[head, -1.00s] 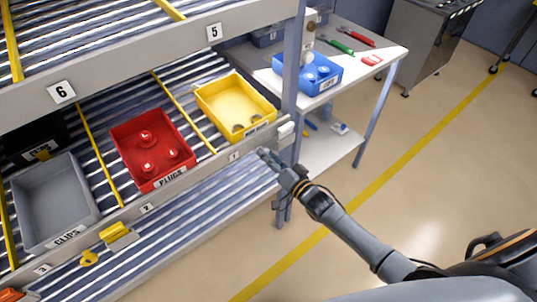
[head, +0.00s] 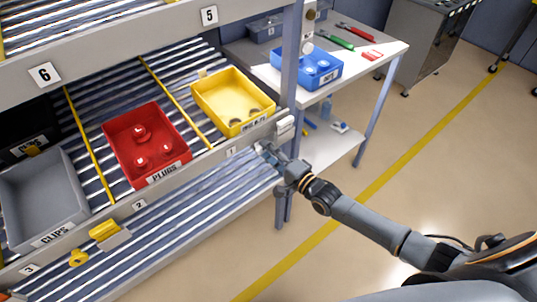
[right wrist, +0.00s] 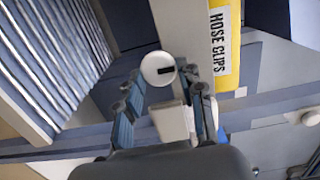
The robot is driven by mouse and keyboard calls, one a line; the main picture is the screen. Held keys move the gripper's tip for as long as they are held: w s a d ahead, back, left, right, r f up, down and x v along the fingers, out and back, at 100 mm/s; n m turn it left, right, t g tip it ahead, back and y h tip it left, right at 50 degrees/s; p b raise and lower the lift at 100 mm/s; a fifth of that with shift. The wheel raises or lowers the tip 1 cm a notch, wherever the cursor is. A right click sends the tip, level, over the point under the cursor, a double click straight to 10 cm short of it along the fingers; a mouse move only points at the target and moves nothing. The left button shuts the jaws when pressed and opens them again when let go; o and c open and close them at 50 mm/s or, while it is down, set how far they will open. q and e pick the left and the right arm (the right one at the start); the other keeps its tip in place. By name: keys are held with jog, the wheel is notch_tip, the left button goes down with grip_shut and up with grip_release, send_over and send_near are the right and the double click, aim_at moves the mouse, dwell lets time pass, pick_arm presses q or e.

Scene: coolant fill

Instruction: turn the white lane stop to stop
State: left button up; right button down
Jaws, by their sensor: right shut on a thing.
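The white lane stop (head: 285,124) is on the front rail by lane 1, beside the grey post. In the right wrist view its round white face with a dark slot (right wrist: 158,68) shows ahead of my fingers, and a pale block (right wrist: 172,121) lies between them. My right gripper (head: 265,150) is at the rail just below the white stop; in the right wrist view its fingers (right wrist: 168,100) are shut on the white lane stop. The exact contact is partly hidden. My left gripper is not in view.
A yellow HOSE CLIPS bin (head: 232,98), red PLUGS bin (head: 147,145) and grey CLIPS bin (head: 40,200) sit on the rollers. A yellow stop (head: 104,230) is on the rail farther left. The grey post (head: 289,80) and a bench (head: 385,50) stand close by; open floor lies right.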

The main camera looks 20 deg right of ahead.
jog(key=shift+m, duration=0.3)
jog(key=c, duration=0.8)
grip_release()
jog(key=v, duration=1.2)
jog(key=shift+d, duration=0.1)
